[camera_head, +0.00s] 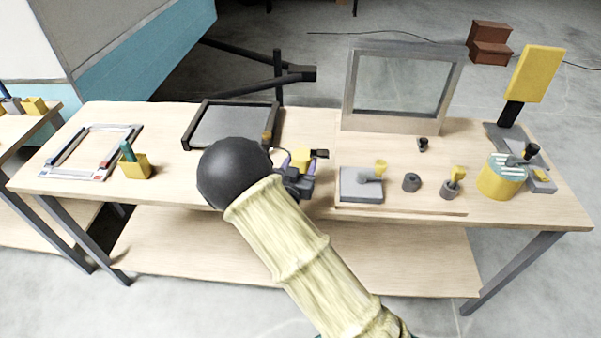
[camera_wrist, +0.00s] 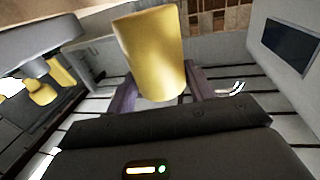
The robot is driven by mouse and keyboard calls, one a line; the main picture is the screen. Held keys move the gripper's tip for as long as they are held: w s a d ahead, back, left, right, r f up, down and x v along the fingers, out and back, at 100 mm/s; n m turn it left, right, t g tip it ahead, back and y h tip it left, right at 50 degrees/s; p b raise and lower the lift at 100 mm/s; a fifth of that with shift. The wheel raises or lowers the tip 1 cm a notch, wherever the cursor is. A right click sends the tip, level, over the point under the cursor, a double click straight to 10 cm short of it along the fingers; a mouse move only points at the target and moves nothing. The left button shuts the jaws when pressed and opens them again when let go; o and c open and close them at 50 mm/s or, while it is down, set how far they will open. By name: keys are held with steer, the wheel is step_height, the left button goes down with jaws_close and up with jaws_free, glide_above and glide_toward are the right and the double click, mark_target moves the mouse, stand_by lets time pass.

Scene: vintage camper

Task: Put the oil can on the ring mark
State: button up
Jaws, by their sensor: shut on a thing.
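My gripper (camera_head: 297,166) is over the middle of the workbench, partly hidden behind my arm in the head view. Its purple fingers are shut on a yellow, rounded can-like body, which I take as the oil can (camera_head: 302,157). In the wrist view the oil can (camera_wrist: 153,50) is a plain yellow cylinder, slightly tilted in the picture, between the fingers of my gripper (camera_wrist: 160,92). Its lower end is partly hidden. I cannot tell whether it touches the bench. I cannot make out the ring mark in either view.
On the workbench (camera_head: 230,187), a dark tray (camera_head: 222,133) lies behind my arm. A framed pane (camera_head: 402,85) stands at the back. Right of my gripper are a grey block (camera_head: 357,190), small dark parts and a yellow tin (camera_head: 497,183). A yellow box (camera_head: 135,170) stands left.

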steer(key=shift+f, duration=0.1)
steer(key=shift+f, duration=1.8)
steer(key=shift+f, duration=0.25)
steer(key=o, duration=1.1)
steer(key=shift+r, duration=0.1)
steer(key=shift+s, duration=0.2)
steer(key=b+v, duration=0.3)
steer(key=v, duration=1.4)
steer(key=shift+s+d, duration=0.1)
steer(key=shift+d, duration=0.05)
